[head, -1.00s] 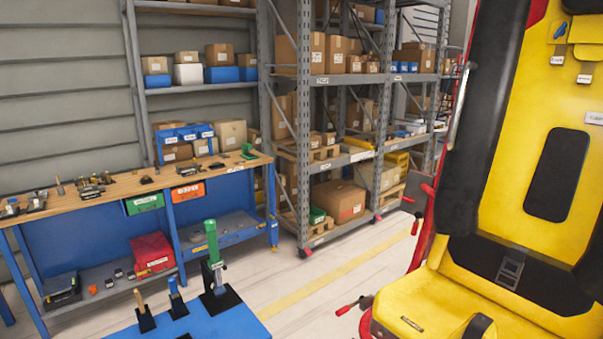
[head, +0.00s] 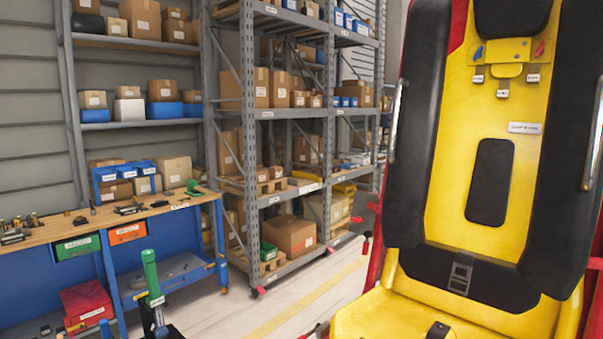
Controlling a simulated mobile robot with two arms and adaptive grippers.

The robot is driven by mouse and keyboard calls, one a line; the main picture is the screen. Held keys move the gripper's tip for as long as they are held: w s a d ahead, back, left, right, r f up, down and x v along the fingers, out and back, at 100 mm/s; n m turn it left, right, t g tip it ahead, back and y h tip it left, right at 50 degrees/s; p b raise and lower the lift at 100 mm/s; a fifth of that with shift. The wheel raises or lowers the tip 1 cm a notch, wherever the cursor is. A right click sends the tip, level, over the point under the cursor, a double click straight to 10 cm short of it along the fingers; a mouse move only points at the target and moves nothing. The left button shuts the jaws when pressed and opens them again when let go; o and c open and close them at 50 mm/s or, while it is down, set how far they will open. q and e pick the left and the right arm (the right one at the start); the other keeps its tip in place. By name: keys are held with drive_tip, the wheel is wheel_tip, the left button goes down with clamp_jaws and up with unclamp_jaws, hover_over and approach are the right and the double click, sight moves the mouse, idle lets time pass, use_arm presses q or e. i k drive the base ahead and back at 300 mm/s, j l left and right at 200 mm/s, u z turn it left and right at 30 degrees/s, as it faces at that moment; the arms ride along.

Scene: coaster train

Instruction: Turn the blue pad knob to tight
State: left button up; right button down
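The blue pad knob (head: 478,52) is small and sits at the upper left of the yellow seat back (head: 468,125), on a small yellow bracket (head: 501,55) below the black headrest. A red knob (head: 539,49) sits at the bracket's right end. White tags hang below the bracket; their text is too small to read. I cannot tell which setting the blue knob is at. Neither of my grippers is in view.
Black side pads (head: 419,135) flank the seat back, with metal grab bars outside them. A blue workbench (head: 150,245) with tools stands at left, with a green-handled tool (head: 150,273) in front. Grey shelving (head: 252,150) with boxes stands behind. Floor between is clear.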

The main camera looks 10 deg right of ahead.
sight(477, 54)
drive_tip(key=z, duration=1.35)
